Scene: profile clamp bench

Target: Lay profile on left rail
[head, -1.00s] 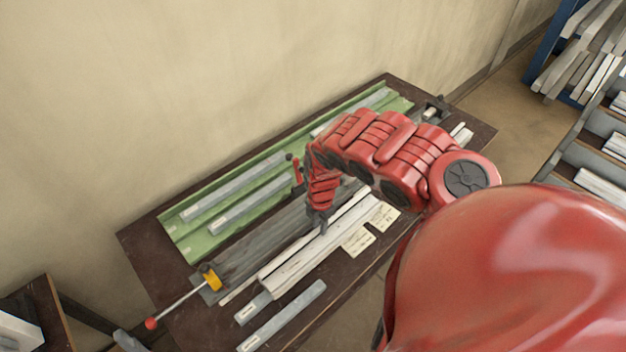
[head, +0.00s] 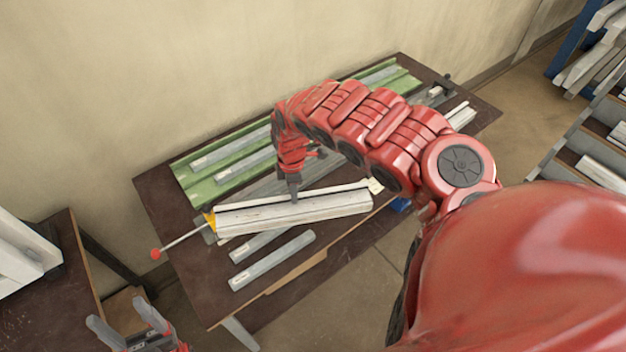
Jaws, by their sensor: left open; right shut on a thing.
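A long white profile (head: 335,207) hangs over the front half of the bench, roughly level and at an angle to the bars there. My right gripper (head: 294,198) is shut on it near its middle. My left gripper (head: 126,324) is open and empty at the bottom left, away from the bench. A green tray (head: 185,174) at the back holds several grey bars (head: 230,147). Two grey bars (head: 272,260) lie near the front edge. I cannot tell which of these is the left rail. The profile partly hides the bench middle.
A clamp with a yellow block (head: 209,221) and a red-knobbed lever (head: 156,254) juts out at the bench's left end. A side table with white pieces (head: 22,255) stands at the left. Shelves with white profiles (head: 600,174) stand at the right.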

